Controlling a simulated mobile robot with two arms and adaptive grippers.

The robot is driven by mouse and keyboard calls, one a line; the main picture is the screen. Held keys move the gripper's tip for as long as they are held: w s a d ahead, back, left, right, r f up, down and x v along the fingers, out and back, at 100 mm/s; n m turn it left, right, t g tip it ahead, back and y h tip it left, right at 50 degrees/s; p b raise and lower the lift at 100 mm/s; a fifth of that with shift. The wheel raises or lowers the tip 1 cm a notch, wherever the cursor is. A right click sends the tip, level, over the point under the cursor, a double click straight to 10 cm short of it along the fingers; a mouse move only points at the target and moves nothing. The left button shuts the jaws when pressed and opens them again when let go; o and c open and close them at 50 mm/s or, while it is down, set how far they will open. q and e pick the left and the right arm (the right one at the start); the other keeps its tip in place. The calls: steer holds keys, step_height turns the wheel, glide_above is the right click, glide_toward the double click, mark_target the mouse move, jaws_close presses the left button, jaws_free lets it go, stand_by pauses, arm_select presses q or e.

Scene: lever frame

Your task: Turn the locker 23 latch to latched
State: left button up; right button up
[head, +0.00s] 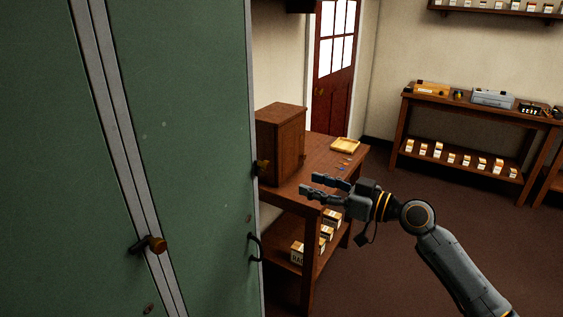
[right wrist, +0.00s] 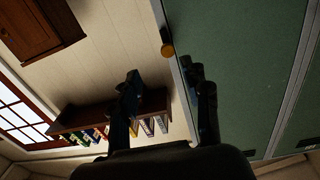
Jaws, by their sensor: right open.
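Green lockers (head: 185,110) fill the left of the head view. A dark latch with a brass knob (head: 157,244) sits low on the near door, its lever sloping. Another brass knob (head: 262,168) shows at the lockers' right edge. No locker number is readable, so I cannot tell which is 23. My right gripper (head: 322,188) is open and empty, right of that edge knob and apart from it, fingers pointing left. In the right wrist view, the open fingers (right wrist: 165,95) show with a brass knob (right wrist: 168,50) beyond them, beside the green door (right wrist: 245,70). My left gripper is not in view.
A dark handle (head: 255,248) stands out from the lockers' right edge. A shelf bench (head: 480,110) stands far right. The floor (head: 395,240) there is clear.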

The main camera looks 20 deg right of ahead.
mark_target(269, 166)
steer(key=shift+y, duration=0.3)
steer(key=p+x, duration=0.2)
steer(key=x, duration=0.2)
steer(key=r+p+x, duration=0.1)
steer(key=p+x, duration=0.1)
steer(key=x, duration=0.2)
steer(key=r+p+x, duration=0.1)
steer(key=p+x, duration=0.1)
steer(key=x, duration=0.2)
steer(key=shift+s+a, duration=0.1)
steer(key=shift+a, duration=0.2)
steer(key=shift+w+a+f+n, duration=0.2)
steer(key=shift+w+a+n, duration=0.1)
steer(key=shift+w+a, duration=0.15)
steer(key=shift+d, duration=0.1)
jaws_close()
